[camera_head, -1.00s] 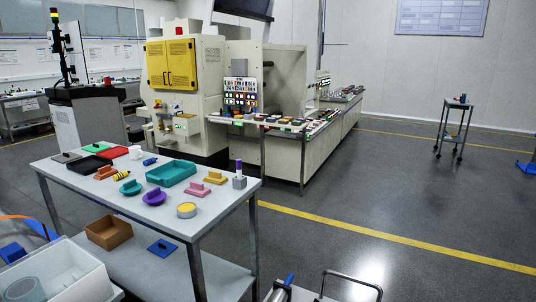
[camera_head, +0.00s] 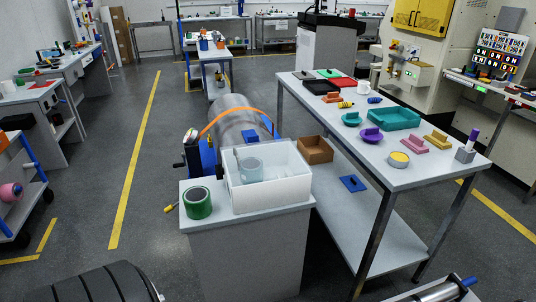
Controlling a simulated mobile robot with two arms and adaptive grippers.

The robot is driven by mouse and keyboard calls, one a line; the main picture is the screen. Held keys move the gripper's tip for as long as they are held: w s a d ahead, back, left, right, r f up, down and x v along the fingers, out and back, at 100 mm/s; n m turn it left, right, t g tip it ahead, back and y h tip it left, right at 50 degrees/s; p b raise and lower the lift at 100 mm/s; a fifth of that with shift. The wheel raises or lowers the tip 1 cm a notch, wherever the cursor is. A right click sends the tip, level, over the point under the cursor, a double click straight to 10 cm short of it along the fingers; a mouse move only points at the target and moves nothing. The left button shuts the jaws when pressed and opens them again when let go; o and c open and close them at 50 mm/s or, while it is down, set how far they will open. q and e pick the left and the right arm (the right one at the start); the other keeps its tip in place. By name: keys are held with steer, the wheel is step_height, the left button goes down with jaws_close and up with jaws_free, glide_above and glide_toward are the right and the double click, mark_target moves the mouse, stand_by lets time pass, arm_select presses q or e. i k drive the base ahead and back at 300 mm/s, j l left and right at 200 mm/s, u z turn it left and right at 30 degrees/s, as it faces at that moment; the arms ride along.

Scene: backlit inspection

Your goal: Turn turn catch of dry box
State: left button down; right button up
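I cannot make out for sure a dry box with a turn catch. An open white box (camera_head: 270,195) stands on a grey cabinet (camera_head: 250,250) in the middle of the view, with a pale round container (camera_head: 250,168) inside it. No catch shows on its visible walls. A yellow two-door cabinet front (camera_head: 419,16) is partly cut off at the upper right; I cannot tell a catch on it.
A green tape roll (camera_head: 197,203) sits beside the white box. A table (camera_head: 445,180) at right carries a teal tray (camera_head: 394,119) and several coloured parts. Open floor (camera_head: 110,180) lies to the left.

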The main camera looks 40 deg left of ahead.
mark_target(219, 171)
steer(key=u, duration=1.45)
steer(key=j+u, duration=0.1)
steer(key=j, duration=0.75)
steer(key=k, duration=0.05)
